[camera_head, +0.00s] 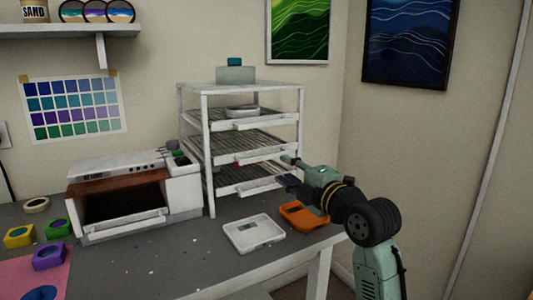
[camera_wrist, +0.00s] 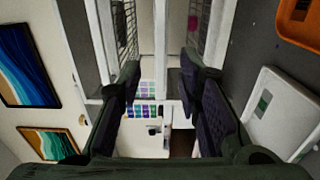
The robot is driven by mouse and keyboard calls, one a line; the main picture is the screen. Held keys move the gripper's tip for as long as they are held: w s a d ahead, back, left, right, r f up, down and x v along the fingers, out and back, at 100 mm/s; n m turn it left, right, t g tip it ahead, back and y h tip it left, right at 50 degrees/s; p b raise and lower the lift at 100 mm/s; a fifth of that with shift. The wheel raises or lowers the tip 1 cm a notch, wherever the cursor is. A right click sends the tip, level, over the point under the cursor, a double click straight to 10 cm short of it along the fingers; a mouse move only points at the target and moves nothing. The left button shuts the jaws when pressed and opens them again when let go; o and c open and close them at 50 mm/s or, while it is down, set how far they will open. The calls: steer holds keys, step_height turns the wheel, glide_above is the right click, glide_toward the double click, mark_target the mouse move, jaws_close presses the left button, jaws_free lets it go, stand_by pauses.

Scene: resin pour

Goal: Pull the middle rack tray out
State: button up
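The white drying rack (camera_head: 209,165) stands on the table and holds three wire trays one above the other. The middle rack tray (camera_head: 247,155) sits inside the rack, its white front edge facing forward. My gripper (camera_head: 289,172) is at the rack's right front, close to the right end of that edge. The wrist view is turned sideways; there my gripper (camera_wrist: 160,88) has its two dark fingers spread wide. A white bar (camera_wrist: 160,50), likely the middle tray's front, lies between them in the picture, with no visible contact. The exact distance cannot be told.
An orange tray (camera_head: 299,222) and a white scale (camera_head: 250,238) sit on the table below my gripper. A small oven (camera_head: 125,212) stands left of the rack. A white dish (camera_head: 241,112) is on the top tray. A teal-lidded container (camera_head: 235,73) is on the rack's roof.

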mark_target(267, 158)
steer(key=p+x, duration=0.3)
steer(key=x, duration=0.6)
steer(key=shift+w+p, duration=0.1)
steer(key=shift+p, duration=0.25)
steer(key=shift+x, duration=0.75)
steer(key=shift+f, duration=0.1)
steer(key=shift+c, duration=0.2)
jaws_close()
